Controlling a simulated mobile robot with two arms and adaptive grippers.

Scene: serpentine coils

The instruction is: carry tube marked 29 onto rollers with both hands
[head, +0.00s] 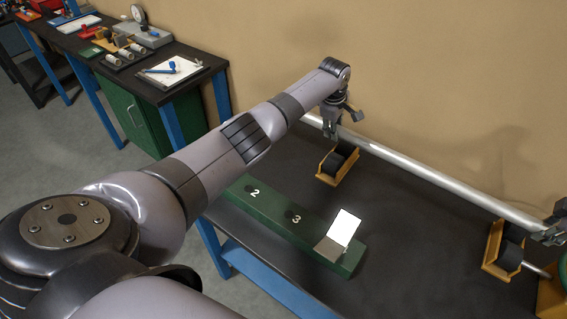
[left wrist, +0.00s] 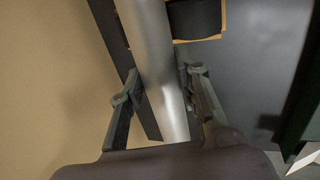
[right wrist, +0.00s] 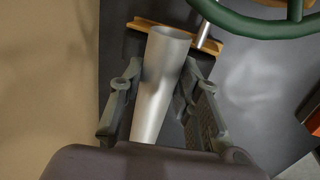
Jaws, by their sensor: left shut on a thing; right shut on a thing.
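A long silver tube (head: 430,178) runs along the back of the dark table, near the wall; no 29 is readable on it. My left gripper (head: 331,128) is shut on the tube near its left part; the left wrist view shows the tube (left wrist: 152,50) between the fingers. My right gripper (head: 549,232) is shut on the tube near its right end; its open end (right wrist: 168,38) shows in the right wrist view. Two black rollers in yellow stands, a left one (head: 341,160) and a right one (head: 508,254), stand at the front side of the tube. Contact between tube and rollers cannot be told.
A green board (head: 268,207) marked 2 and 3 lies at the table's front edge, with a white card (head: 346,227) on it. A green wheel (right wrist: 260,25) is beyond the tube's right end. The table between the board and the rollers is clear.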

